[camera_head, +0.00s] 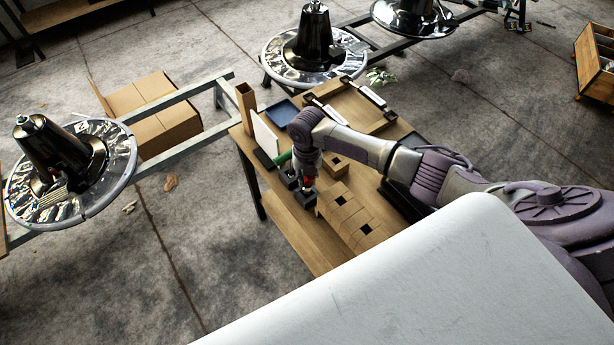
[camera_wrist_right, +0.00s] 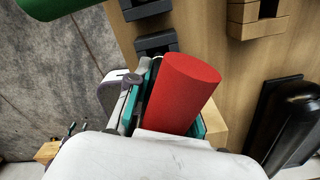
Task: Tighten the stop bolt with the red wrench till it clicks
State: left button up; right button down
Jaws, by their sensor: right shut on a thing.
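The red wrench shows as a thick red handle (camera_wrist_right: 186,95) in the right wrist view; a small red part (camera_head: 308,181) shows in the head view. My right gripper (camera_head: 307,172) is shut on it, low over the left part of the wooden workbench (camera_head: 292,222). The gripper's teal-edged fingers (camera_wrist_right: 165,110) sit around the handle, partly hidden by it. The wrench's working end is hidden, so I cannot tell whether it touches the black holder (camera_wrist_right: 157,44) close by. I cannot make out the stop bolt. My left gripper is not in view.
A green handle (camera_head: 283,158) stands beside my gripper. Wooden blocks with square holes (camera_head: 345,212) lie to its right. A cardboard box (camera_head: 155,112) lies behind the metal rail.

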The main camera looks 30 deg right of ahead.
jog(key=shift+f+b, duration=1.05)
jog(key=shift+f, duration=0.4)
jog(key=c, duration=0.9)
grip_release()
jog(key=shift+c, duration=0.2)
notch_tip(320, 180, up, 12)
